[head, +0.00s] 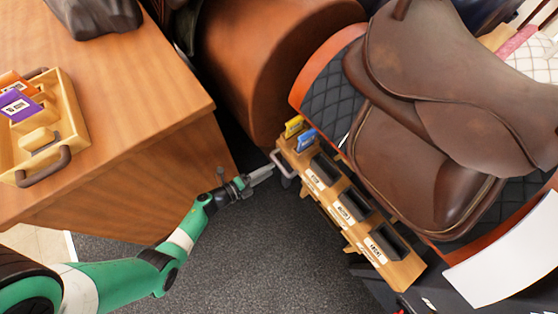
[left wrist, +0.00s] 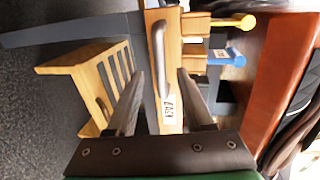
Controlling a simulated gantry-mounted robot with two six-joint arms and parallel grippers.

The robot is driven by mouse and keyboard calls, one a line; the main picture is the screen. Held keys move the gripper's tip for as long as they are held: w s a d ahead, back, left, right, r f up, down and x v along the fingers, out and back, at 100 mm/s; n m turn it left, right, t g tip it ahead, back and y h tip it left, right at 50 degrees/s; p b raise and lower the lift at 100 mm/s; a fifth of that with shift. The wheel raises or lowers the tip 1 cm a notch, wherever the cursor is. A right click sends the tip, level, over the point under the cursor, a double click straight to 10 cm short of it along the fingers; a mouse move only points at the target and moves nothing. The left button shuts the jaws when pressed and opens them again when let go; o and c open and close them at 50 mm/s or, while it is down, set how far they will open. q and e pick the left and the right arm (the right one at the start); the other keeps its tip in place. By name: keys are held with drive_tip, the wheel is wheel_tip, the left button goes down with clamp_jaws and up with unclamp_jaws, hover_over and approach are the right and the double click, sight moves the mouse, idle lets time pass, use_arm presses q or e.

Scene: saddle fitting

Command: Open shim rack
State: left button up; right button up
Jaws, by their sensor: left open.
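The shim rack (head: 345,205) is a long wooden unit beside the saddle, with labelled dark slots and a yellow and a blue tab at its far end. A grey bar handle (head: 284,183) is on its far-left end; the handle also shows in the left wrist view (left wrist: 158,55), just beyond the fingertips. My left gripper (head: 268,172) is open, its fingers pointing at that handle. In the left wrist view my left gripper (left wrist: 161,80) has one finger to each side of the handle's line. I cannot tell whether they touch it. My right gripper is out of view.
A brown saddle (head: 430,90) on a dark quilted pad stands right of the rack. A wooden desk (head: 130,100) at left carries a handled tray (head: 70,110) with orange and purple cards. Grey carpet (head: 270,250) lies open between desk and rack.

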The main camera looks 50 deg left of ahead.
sight(279, 164)
use_arm(q)
drive_tip(key=b+x, duration=0.2)
drive_tip(key=x, duration=0.3)
drive_tip(key=shift+f, duration=0.2)
drive_tip(key=shift+w+r, duration=0.1)
drive_tip(key=shift+w, duration=0.2)
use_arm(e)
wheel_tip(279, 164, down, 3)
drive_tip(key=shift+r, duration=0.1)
use_arm(q)
clamp_jaws()
idle(0.6)
